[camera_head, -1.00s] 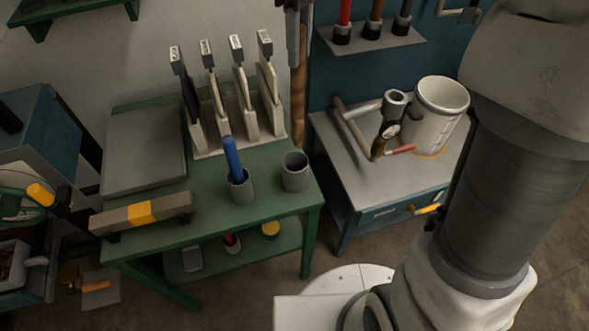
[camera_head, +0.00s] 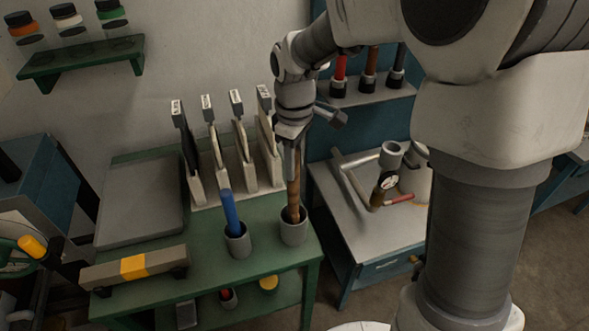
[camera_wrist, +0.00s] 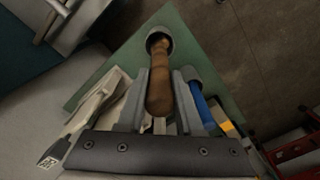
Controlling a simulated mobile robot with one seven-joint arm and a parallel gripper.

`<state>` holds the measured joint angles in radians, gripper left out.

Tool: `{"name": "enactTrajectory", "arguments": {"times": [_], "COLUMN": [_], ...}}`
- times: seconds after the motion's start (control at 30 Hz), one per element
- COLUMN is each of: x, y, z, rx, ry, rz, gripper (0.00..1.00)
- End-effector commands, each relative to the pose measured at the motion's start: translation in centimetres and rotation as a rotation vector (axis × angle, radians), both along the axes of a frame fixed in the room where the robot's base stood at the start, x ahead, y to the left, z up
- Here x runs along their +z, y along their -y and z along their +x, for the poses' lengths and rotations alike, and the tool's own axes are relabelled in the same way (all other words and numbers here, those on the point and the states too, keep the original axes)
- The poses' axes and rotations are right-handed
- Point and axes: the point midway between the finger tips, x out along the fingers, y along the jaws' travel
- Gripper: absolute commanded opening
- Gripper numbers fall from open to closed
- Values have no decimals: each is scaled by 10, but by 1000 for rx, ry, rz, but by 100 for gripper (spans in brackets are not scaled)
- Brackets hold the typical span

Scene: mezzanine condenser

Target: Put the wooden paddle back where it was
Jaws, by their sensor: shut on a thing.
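The wooden paddle (camera_head: 293,188) is a brown wooden stick, upright, with its lower end at or inside the mouth of the right grey cup (camera_head: 293,231) on the green table. My gripper (camera_head: 291,152) is shut on the paddle's upper part, above the cup. In the wrist view the paddle (camera_wrist: 159,85) runs away from my gripper (camera_wrist: 160,97) into the grey cup (camera_wrist: 159,38). How deep the paddle sits in the cup is hidden.
A second cup (camera_head: 238,244) with a blue handle (camera_head: 231,211) stands just left. A rack of several upright tools (camera_head: 225,185) is behind. A grey bench (camera_head: 345,215) with a mug and pipe tools stands to the right.

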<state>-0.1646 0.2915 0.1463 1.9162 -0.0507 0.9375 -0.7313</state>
Motion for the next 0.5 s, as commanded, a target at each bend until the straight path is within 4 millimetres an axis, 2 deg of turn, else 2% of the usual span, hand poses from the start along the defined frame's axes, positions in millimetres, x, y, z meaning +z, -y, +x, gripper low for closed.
{"name": "enactTrajectory", "arguments": {"times": [0.13,0.5], "x": [-20,-25], "y": [0,0], "z": [0,0], "rx": [0,-1], "ry": [-2,1], "rz": [-1,0], "gripper": [0,0]}}
